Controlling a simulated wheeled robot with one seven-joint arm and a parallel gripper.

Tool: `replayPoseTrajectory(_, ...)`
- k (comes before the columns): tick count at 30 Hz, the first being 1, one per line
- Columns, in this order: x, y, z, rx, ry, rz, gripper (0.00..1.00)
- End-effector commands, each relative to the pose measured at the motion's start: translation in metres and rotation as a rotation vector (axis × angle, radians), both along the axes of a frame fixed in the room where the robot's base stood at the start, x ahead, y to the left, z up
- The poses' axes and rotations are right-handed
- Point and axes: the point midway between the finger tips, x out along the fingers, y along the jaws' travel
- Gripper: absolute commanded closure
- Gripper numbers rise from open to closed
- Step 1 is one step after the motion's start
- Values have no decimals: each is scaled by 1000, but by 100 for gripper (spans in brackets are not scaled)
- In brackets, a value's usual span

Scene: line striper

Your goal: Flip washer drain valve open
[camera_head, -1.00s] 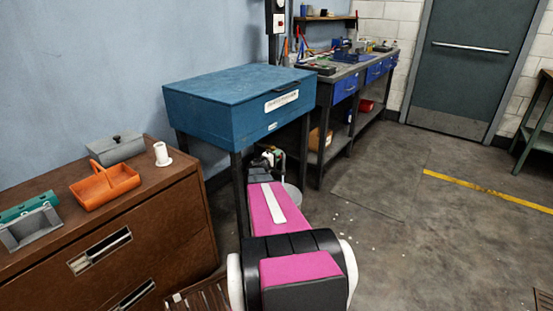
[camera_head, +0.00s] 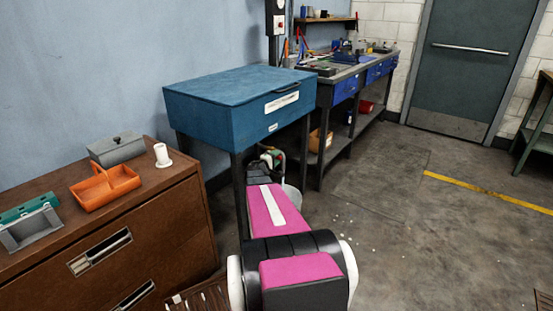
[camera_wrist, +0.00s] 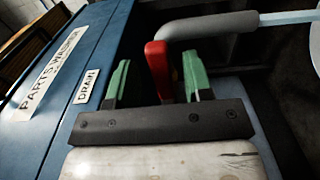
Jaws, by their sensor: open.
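The blue parts washer (camera_head: 235,105) stands on dark legs against the wall in the head view. Its side fills the left of the wrist view, with a "DRAIN" label (camera_wrist: 88,86) on it. The red valve handle (camera_wrist: 158,70) shows in the wrist view beside a grey pipe (camera_wrist: 208,26). My gripper (camera_wrist: 155,82) is open, with its green fingers on either side of the red handle. I cannot tell if either finger touches it. In the head view my gripper is small under the washer's front edge, partly hidden by my arm. The valve body is hidden.
A brown cabinet (camera_head: 150,235) at left holds an orange caddy (camera_head: 105,187), a grey box and a white spool. A bucket (camera_head: 293,200) stands on the floor below the washer. A workbench (camera_head: 350,72) stands behind.

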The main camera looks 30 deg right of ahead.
Motion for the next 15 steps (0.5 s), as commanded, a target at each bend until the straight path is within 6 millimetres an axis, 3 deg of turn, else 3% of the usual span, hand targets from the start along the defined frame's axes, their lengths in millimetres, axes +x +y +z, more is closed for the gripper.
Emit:
replayPoseTrajectory(9, -25, 56, 1, 1, 1, 3, 53)
replayPoseTrajectory(15, -35, 81, 0, 1, 1, 2, 53)
